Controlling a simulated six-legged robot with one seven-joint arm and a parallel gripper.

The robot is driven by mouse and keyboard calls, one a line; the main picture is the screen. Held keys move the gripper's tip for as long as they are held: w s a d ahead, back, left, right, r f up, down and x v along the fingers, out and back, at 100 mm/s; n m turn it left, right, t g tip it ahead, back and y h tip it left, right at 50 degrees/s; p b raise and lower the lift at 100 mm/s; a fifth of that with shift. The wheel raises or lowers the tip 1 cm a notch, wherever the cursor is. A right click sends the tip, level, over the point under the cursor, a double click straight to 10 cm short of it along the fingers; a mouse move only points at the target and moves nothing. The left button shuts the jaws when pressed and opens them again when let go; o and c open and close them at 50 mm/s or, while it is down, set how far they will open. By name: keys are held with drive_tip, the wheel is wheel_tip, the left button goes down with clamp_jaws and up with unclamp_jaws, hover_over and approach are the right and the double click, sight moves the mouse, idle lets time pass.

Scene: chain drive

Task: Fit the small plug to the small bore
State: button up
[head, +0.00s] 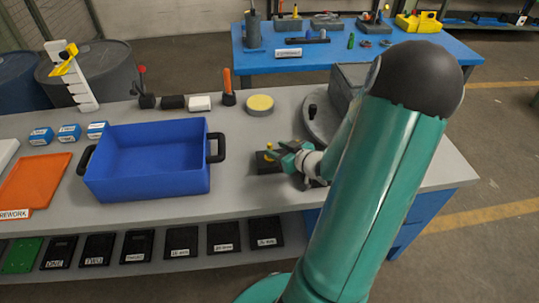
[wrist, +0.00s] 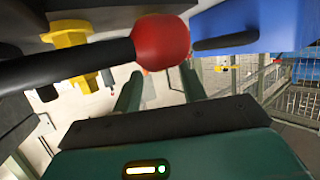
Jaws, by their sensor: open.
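My gripper (head: 287,155) is low over the grey bench, beside a small dark block (head: 266,167) with a yellow part (head: 268,156) on it. In the wrist view its two green fingers (wrist: 160,88) are apart, with no object seen held between them. A yellow stepped piece (wrist: 72,42) is at the upper left there. A black rod with a red ball end (wrist: 160,41) crosses in front, close to the fingertips. I cannot tell for sure which part is the small plug, and the small bore is not identifiable. My arm hides part of the bench at the right.
A blue bin (head: 150,183) with black handles stands left of my gripper. A grey round plate (head: 319,128) with a black knob is behind it, partly hidden by my arm. A yellow-topped disc (head: 260,104) and several small tools line the back. Bare bench lies in front.

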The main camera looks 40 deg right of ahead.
sight(269, 143)
drive_tip(key=x, duration=0.4)
drive_tip(key=shift+w+f, duration=0.15)
drive_tip(key=shift+w, duration=0.1)
clamp_jaws()
